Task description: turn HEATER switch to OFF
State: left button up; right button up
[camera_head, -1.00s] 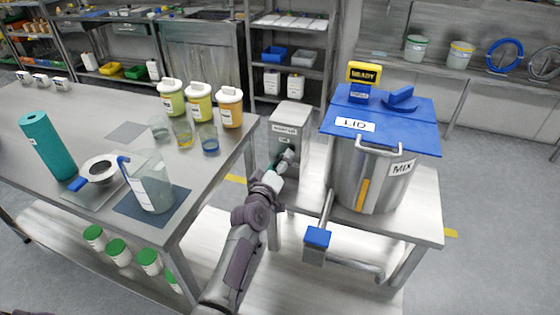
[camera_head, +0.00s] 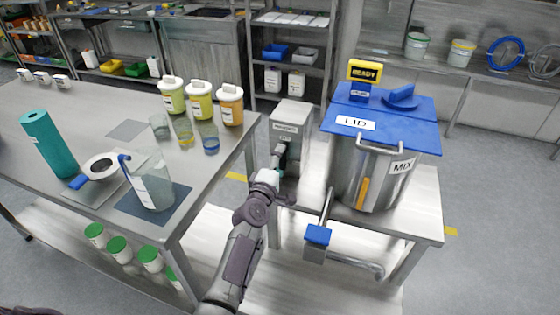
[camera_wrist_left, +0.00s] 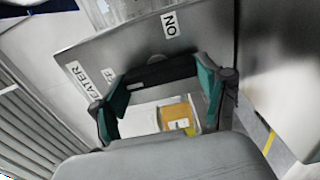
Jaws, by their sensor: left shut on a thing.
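The HEATER switch box is a grey box (camera_head: 289,118) with a white label, standing between the bench and the lidded MIX vessel. My left gripper (camera_head: 279,154) is at its front face. In the left wrist view, the black switch handle (camera_wrist_left: 160,74) lies between the teal-padded fingers of the left gripper (camera_wrist_left: 162,90), which is shut on it. The ON label (camera_wrist_left: 169,24) is above the handle, and the partly covered OFF label (camera_wrist_left: 108,76) is beside the left finger. The HEATER label (camera_wrist_left: 82,80) is further left. My right gripper is out of view.
The steel MIX vessel (camera_head: 345,180) with a blue lid (camera_head: 400,130) stands close to the right of the box. The bench (camera_head: 90,120) on the left holds jars, beakers, a jug and a teal roll. A blue-ended pipe (camera_head: 317,236) is right of my left forearm.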

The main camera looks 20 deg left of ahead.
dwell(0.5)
pick_arm(q)
jog(key=o, duration=1.2)
jog(key=shift+c, duration=0.2)
jog(key=s, duration=1.2)
jog(key=shift+a, duration=0.2)
